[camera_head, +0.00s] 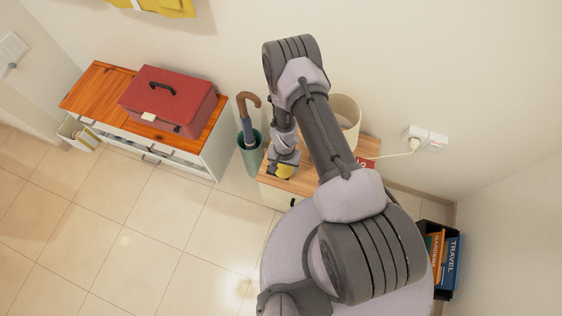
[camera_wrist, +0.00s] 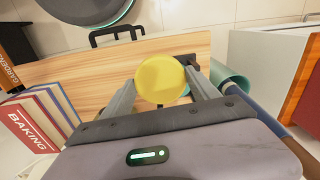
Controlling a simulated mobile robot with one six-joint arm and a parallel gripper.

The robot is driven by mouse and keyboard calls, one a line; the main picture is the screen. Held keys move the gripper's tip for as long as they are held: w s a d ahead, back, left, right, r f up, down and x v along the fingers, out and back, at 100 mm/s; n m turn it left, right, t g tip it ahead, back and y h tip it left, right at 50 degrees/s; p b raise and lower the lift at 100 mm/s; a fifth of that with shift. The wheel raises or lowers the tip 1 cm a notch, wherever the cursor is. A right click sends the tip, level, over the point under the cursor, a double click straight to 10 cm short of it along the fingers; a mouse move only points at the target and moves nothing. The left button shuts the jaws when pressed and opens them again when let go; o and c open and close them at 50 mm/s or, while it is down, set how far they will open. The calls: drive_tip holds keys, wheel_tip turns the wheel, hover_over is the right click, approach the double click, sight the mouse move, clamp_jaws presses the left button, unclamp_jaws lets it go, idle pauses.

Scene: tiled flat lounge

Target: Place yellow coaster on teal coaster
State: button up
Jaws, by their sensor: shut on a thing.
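The round yellow coaster (camera_wrist: 160,80) is between the two fingers of my gripper (camera_wrist: 161,78) in the wrist view, and the gripper is shut on it. It also shows in the head view (camera_head: 284,172) under my gripper (camera_head: 284,162), over the front left part of a small wooden-topped cabinet (camera_head: 270,182). A small teal sliver (camera_wrist: 187,90) shows at the right edge of the yellow coaster in the wrist view. It may be the teal coaster, mostly hidden behind the yellow one. I cannot tell whether they touch. The teal coaster is not visible in the head view.
A teal umbrella stand (camera_head: 250,155) with an umbrella is just left of the cabinet. A cream cylinder (camera_head: 346,112) and red books (camera_wrist: 38,125) are on the cabinet's other side. A red box (camera_head: 168,100) stands on a longer cabinet at left. Floor in front is clear.

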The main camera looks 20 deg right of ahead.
drive_tip(key=w, duration=0.3)
drive_tip(key=shift+w+d+f+b, duration=0.1)
drive_tip(key=shift+w+f+b, duration=0.1)
drive_tip(key=shift+w+b, duration=0.2)
drive_tip(key=f, duration=0.1)
drive_tip(key=f+b, duration=0.1)
drive_tip(key=f, duration=0.1)
drive_tip(key=shift+w+f+b, duration=0.3)
drive_tip(key=shift+b, duration=0.1)
drive_tip(key=c, duration=0.5)
drive_tip(key=shift+w, duration=0.1)
clamp_jaws()
drive_tip(key=shift+f, duration=0.15)
drive_tip(key=o, duration=1.9)
unclamp_jaws()
drive_tip(key=shift+c, duration=0.2)
